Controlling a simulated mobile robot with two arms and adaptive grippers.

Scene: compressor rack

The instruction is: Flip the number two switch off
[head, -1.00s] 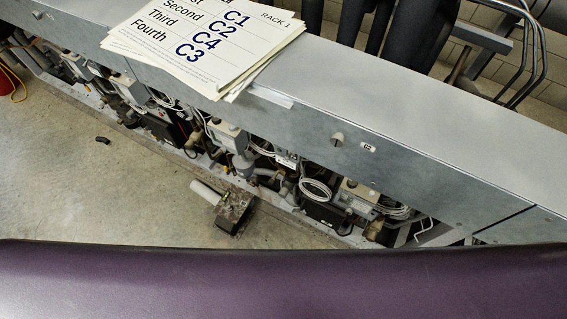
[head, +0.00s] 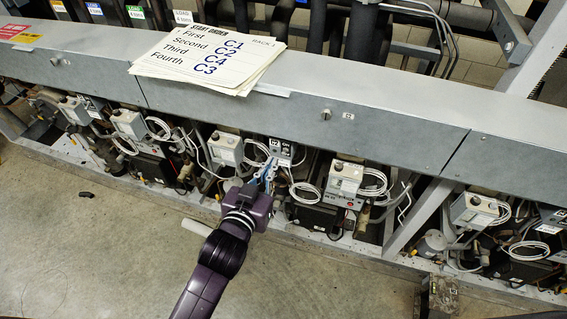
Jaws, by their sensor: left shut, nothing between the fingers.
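A small dark switch box (head: 281,148) with white lettering sits in the rack, under the front panel. The lettering seems to read "No 2" and "On", but it is small. The switch lever itself is too small to make out. My left gripper (head: 267,168) is shut and empty, with its fingertips just below and left of this box. I cannot tell whether they touch it. The purple wrist hides part of the rack and floor behind it. My right gripper is not in view.
A grey panel (head: 400,130) runs above the recessed units. A paper stack (head: 165,62) lies on its top. Grey control boxes (head: 345,178) and looped white cables flank the switch box. A white pipe (head: 195,227) lies by my arm.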

